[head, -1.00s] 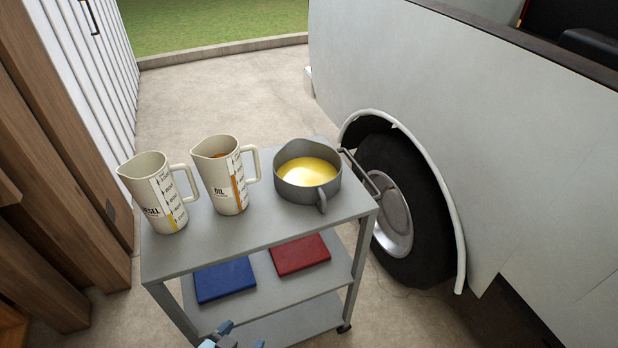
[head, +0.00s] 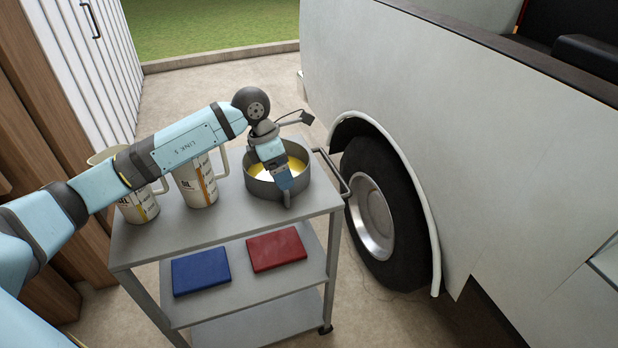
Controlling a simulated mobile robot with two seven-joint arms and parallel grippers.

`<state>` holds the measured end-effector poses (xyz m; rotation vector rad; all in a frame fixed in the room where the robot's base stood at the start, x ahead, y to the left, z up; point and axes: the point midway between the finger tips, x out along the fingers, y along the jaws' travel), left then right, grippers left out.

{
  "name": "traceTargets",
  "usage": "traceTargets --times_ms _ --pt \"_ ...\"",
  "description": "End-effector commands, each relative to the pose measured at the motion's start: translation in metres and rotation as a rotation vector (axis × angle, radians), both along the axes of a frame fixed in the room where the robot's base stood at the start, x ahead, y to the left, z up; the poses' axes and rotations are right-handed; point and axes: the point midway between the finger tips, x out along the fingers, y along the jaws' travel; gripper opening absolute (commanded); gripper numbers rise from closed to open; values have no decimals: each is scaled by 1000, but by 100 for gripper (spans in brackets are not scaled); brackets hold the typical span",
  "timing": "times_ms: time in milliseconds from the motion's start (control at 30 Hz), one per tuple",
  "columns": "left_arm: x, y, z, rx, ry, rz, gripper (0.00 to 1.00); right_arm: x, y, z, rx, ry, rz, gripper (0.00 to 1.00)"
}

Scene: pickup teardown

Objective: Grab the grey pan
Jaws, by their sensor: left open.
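The grey pan (head: 262,190) stands upright on the right part of the cart's top shelf and holds yellow liquid. Its short handle (head: 287,199) points toward me. My left arm comes in from the left, over the two jugs. My left gripper (head: 286,188) points down over the near rim of the pan, just above the handle. It is open. The gripper partly hides the liquid and rim, and I cannot tell whether the fingers touch the handle. My right gripper is not in view.
The grey cart (head: 230,232) carries an oil jug (head: 198,185) and another measuring jug (head: 140,207), both partly behind my left arm. A blue box (head: 201,271) and a red box (head: 277,249) lie on its middle shelf. A white pickup (head: 480,130) stands close on the right.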

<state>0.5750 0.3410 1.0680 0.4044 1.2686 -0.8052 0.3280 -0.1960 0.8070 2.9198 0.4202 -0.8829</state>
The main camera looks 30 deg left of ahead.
Motion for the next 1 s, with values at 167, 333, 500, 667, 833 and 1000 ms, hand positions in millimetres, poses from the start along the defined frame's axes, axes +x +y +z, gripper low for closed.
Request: traceTargets --times_ms 167,333,500,667,833,1000 --pt "11 46 22 197 -17 28 83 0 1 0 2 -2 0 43" --pt "13 46 1 212 -13 31 83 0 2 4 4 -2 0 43" --pt "16 42 -33 210 -13 30 83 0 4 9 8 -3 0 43" --pt "19 39 -55 208 -15 31 83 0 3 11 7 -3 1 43" --pt "19 37 -64 209 -17 30 83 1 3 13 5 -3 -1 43" --pt "19 27 -87 205 -14 30 83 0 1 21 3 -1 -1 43"
